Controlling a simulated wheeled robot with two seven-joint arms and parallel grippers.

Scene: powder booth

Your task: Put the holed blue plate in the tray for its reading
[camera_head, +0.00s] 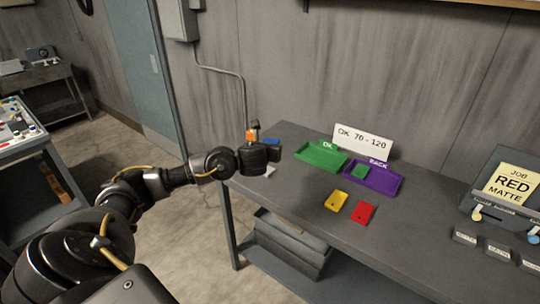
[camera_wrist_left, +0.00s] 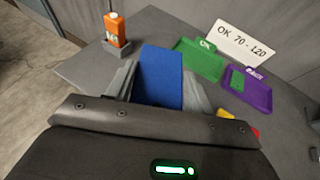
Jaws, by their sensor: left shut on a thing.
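My left gripper (camera_head: 265,152) is shut on a blue plate (camera_wrist_left: 160,78), which stands out between its grey fingers in the left wrist view. In the head view only a small blue part of the plate (camera_head: 271,141) shows beyond the gripper. Its hole is hidden. The gripper is over the left end of the bench. A green tray marked OK (camera_head: 319,165) lies to its right, with no plate in it. A purple tray (camera_head: 383,184) beside it holds a small green plate (camera_head: 360,171). My right gripper is in neither view.
An orange device (camera_wrist_left: 116,28) stands in a grey holder at the bench's left end. A sign reads OK 70 - 120 (camera_head: 364,142). A yellow plate (camera_head: 336,201) and a red plate (camera_head: 363,212) lie in front of the trays. A job sign stands at the right.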

